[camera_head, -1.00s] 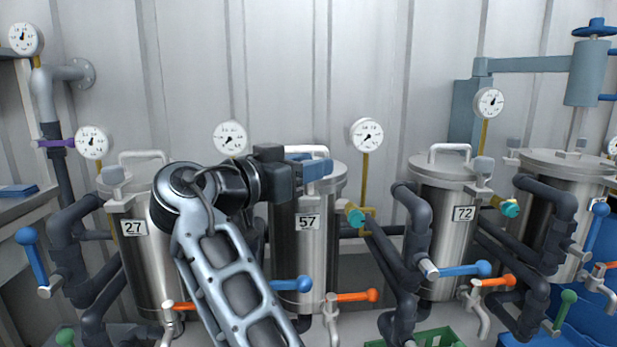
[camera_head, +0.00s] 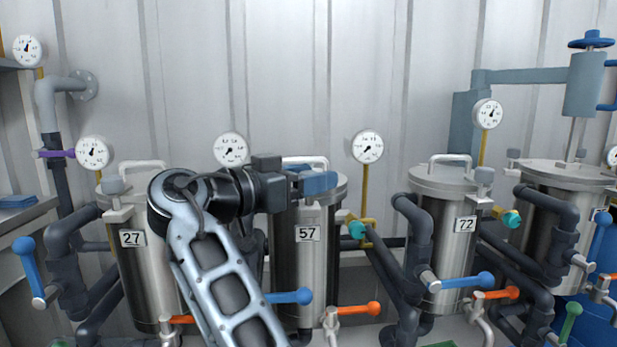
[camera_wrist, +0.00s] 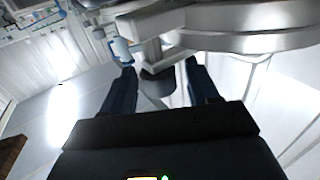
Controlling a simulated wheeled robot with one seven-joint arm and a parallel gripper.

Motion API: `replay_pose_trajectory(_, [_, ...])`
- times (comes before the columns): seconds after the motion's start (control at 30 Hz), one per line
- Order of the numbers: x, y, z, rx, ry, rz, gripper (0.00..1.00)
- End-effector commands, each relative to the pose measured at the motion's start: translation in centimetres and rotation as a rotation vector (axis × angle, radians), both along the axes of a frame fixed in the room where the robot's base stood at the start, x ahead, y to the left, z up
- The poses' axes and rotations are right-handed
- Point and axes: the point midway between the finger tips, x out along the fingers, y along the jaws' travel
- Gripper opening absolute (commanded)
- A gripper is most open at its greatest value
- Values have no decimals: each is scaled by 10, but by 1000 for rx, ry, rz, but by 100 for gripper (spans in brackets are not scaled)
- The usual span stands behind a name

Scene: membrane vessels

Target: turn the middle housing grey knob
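The middle housing is a steel vessel labelled 57 (camera_head: 322,250), with a lid and a top handle. My gripper (camera_head: 318,183) is at its upper front, just under the lid, and hides the knob in the head view. In the wrist view my gripper (camera_wrist: 160,68) is open, its two dark blue fingers apart. A dark grey knob (camera_wrist: 158,88) shows between the fingers, below a light metal bracket. I see a gap on each side of it; whether a finger touches it I cannot tell.
Vessel 27 (camera_head: 150,285) stands left and vessel 72 (camera_head: 448,260) right, with dark pipes between. A gauge (camera_head: 367,147) on a yellow stem, a teal-capped valve (camera_head: 357,229), a blue lever (camera_head: 290,297) and an orange lever (camera_head: 358,309) are close by.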

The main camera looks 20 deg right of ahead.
Motion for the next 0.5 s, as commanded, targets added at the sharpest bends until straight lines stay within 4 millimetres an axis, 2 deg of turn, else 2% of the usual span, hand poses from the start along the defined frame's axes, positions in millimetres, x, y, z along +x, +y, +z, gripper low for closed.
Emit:
replay_pose_trajectory(0.27, [-1,4,1,-2,-1,2,60])
replay_pose_trajectory(0.5, [-9,36,2,-2,0,4,60])
